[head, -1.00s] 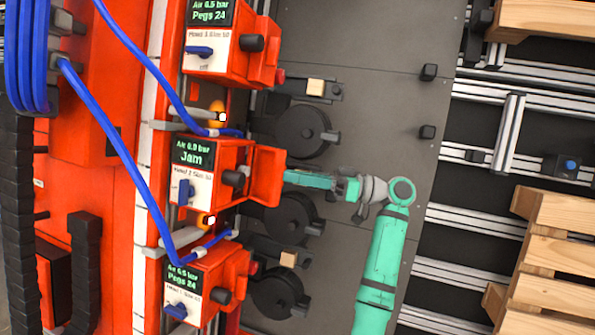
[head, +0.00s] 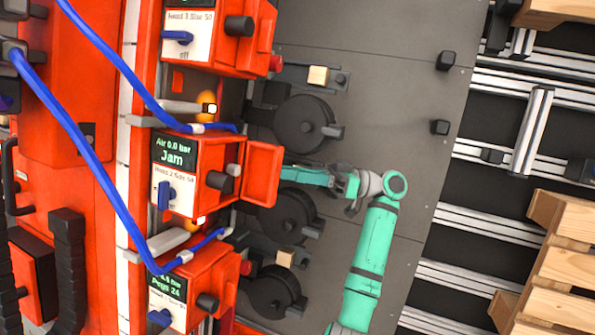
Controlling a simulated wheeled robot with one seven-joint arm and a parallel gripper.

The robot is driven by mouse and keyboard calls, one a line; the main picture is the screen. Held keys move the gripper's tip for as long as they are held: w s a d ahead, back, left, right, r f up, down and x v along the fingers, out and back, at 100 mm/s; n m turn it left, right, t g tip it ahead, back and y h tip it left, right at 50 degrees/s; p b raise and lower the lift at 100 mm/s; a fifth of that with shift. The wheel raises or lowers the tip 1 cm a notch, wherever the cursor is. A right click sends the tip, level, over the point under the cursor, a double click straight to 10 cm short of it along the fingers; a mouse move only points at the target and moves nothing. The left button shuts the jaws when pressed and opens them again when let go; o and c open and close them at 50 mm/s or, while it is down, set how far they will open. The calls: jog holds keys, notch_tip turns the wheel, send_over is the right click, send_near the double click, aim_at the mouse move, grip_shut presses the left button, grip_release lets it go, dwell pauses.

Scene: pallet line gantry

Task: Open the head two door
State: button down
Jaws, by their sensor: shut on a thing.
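Head two (head: 218,155) is the middle orange unit, with a screen reading "Air 0.0 bar, Jam" and its blue lever (head: 166,195) upright. The head two door (head: 262,174) is the orange panel on the unit's right side. It stands out from the body, farther than the matching panel on the unit above. My gripper (head: 289,174) reaches in from the right at the door's right edge. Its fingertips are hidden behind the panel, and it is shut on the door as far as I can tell.
Similar orange units stand above (head: 205,45) and below (head: 200,285), with blue levers sideways. Blue hoses (head: 95,170) cross the left. Black round reels (head: 303,125) lie around my gripper. The grey plate (head: 385,60) is mostly clear. Wooden pallets (head: 560,240) are at right.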

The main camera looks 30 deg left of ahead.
aim_at(276, 172)
jog(key=c, duration=1.8)
grip_release()
jog(key=shift+s+a+r+n+h, duration=0.15)
jog(key=shift+s+a+r, duration=0.15)
jog(key=shift+a, duration=0.25)
jog(key=shift+s+a+r+n+h, duration=0.15)
jog(key=shift+s+a, duration=0.2)
jog(key=shift+a, duration=0.2)
jog(key=o, duration=0.4)
jog(key=shift+s+a, duration=0.2)
jog(key=shift+s, duration=0.1)
jog(key=o, duration=0.4)
jog(key=shift+a+f, duration=0.1)
jog(key=shift+w+d+f, duration=0.15)
jog(key=shift+d+f, duration=0.15)
jog(key=shift+d, duration=0.05)
jog(key=c, duration=0.4)
jog(key=shift+w+d+f, duration=0.1)
jog(key=shift+w+d, duration=0.05)
jog(key=shift+c, duration=0.3)
jog(key=v, duration=1.1)
jog(key=shift+d+r, duration=0.25)
jog(key=c, duration=0.3)
jog(key=shift+c, duration=0.2)
